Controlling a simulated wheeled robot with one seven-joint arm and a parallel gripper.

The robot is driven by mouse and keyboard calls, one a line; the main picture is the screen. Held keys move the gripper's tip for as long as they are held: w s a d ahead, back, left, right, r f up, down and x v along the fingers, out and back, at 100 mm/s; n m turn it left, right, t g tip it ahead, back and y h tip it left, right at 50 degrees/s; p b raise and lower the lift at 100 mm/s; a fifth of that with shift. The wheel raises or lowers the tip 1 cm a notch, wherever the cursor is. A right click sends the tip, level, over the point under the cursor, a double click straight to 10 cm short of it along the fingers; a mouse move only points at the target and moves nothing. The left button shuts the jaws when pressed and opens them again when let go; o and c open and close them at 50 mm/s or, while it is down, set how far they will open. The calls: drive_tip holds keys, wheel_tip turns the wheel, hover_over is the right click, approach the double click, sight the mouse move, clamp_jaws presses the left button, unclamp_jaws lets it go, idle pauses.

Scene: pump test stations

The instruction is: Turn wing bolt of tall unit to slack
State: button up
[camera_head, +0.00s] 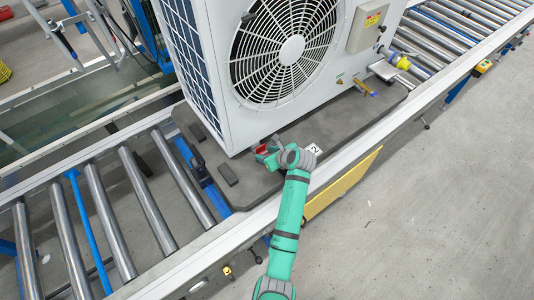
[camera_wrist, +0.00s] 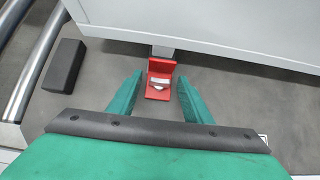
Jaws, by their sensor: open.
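The tall white unit with a round fan grille (camera_head: 240,110) stands on a dark grey board. A red bracket (camera_wrist: 161,67) sits at the foot of the unit and also shows in the head view (camera_head: 263,149). A small pale metal piece (camera_wrist: 160,84) lies across the bracket's lower part; it may be the wing bolt, but its wings are too small to make out. My gripper (camera_wrist: 159,82) is open, with one green finger on each side of the bracket. The fingers look apart from it. In the head view my gripper (camera_head: 268,153) is low beside the unit's bottom edge.
The dark grey board (camera_head: 335,132) rests on a roller conveyor (camera_head: 150,195). Dark blocks (camera_wrist: 64,65) lie on the board left of the bracket. A yellow-topped item (camera_head: 403,63) is at the unit's right. Open floor lies at right.

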drive_tip(key=c, duration=1.1)
drive_tip(key=shift+o, duration=0.2)
drive_tip(key=shift+n, duration=0.3)
drive_tip(key=n+g+y, duration=0.1)
drive_tip(key=n+y, duration=0.1)
drive_tip(key=shift+w+d+r+n+g, duration=0.1)
drive_tip(key=shift+w+d+n+g, duration=0.1)
drive_tip(key=shift+n+g, duration=0.2)
drive_tip(key=n+g, duration=0.1)
drive_tip(key=n, duration=0.1)
drive_tip(key=n+g+y, duration=0.1)
drive_tip(key=shift+w+d+n+g, duration=0.1)
drive_tip(key=shift+w+n+g, duration=0.1)
drive_tip(key=shift+n+g, duration=0.15)
drive_tip(key=n+g, duration=0.2)
drive_tip(key=n, duration=0.1)
drive_tip(key=shift+w+n+g+y, duration=0.2)
drive_tip(key=shift+n+g+y, duration=0.05)
drive_tip(key=shift+y, duration=0.15)
drive_tip(key=shift+w+n+g, duration=0.15)
drive_tip(key=shift+n+g, duration=1.15)
drive_tip(key=shift+n, duration=0.3)
